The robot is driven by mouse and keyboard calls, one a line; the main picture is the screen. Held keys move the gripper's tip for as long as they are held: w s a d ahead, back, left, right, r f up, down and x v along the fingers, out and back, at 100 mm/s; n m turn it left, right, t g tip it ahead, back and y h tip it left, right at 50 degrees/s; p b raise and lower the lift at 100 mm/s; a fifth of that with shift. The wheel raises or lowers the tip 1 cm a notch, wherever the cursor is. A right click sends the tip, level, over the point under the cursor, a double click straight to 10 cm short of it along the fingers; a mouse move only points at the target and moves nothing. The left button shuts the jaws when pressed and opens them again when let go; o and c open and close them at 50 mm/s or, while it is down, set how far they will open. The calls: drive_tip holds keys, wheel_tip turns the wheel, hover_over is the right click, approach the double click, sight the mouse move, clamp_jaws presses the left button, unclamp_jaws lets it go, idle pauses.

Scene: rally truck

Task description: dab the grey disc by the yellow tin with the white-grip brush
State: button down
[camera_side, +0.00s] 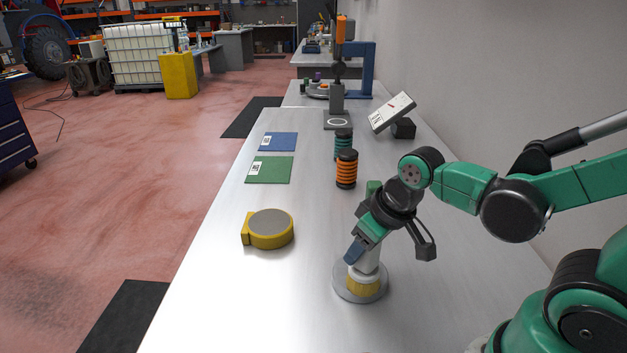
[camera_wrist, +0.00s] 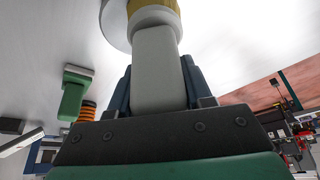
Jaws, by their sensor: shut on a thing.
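The white-grip brush (camera_side: 367,262) stands roughly upright, yellow bristles down, over a flat grey disc (camera_side: 341,288) at the front of the bench. I cannot tell whether the bristles touch it. My gripper (camera_side: 362,248) is shut on the white grip. In the wrist view the grip (camera_wrist: 158,70) sits between the dark blue fingers, with the yellow bristle end (camera_wrist: 153,10) beyond and the grey disc (camera_wrist: 115,22) beside it. The yellow tin (camera_side: 268,240) lies left of the brush, apart from it, and has a grey round top (camera_side: 270,222).
A green-handled item (camera_wrist: 74,92) stands behind my gripper, partly hidden in the side view. Orange-black (camera_side: 346,169) and green-black (camera_side: 343,145) ribbed cylinders stand farther back. Green (camera_side: 270,170) and blue (camera_side: 278,142) sheets lie at left. The bench between tin and brush is clear.

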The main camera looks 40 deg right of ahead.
drive_tip(key=shift+s+a, duration=0.45)
drive_tip(key=shift+a, duration=0.15)
drive_tip(key=shift+w+d, duration=0.25)
drive_tip(key=shift+w, duration=0.15)
drive_tip(key=shift+w+d+r, duration=0.15)
drive_tip(key=shift+w+d, duration=0.3)
drive_tip(key=shift+d, duration=0.1)
drive_tip(key=shift+w+d+f, duration=0.2)
drive_tip(key=shift+w+d, duration=0.1)
drive_tip(key=shift+w, duration=0.05)
drive_tip(key=shift+w+d, duration=0.5)
drive_tip(key=shift+w+d+r, duration=0.2)
drive_tip(key=shift+w+d, duration=0.3)
drive_tip(key=shift+w+d+f, duration=0.2)
drive_tip(key=shift+w+d, duration=0.4)
drive_tip(key=shift+s+a, duration=2.55)
drive_tip(key=shift+a, duration=0.05)
drive_tip(key=shift+s+a+r, duration=0.15)
drive_tip(key=shift+r, duration=0.1)
drive_tip(key=shift+s+r, duration=0.1)
drive_tip(key=shift+r, duration=3.8)
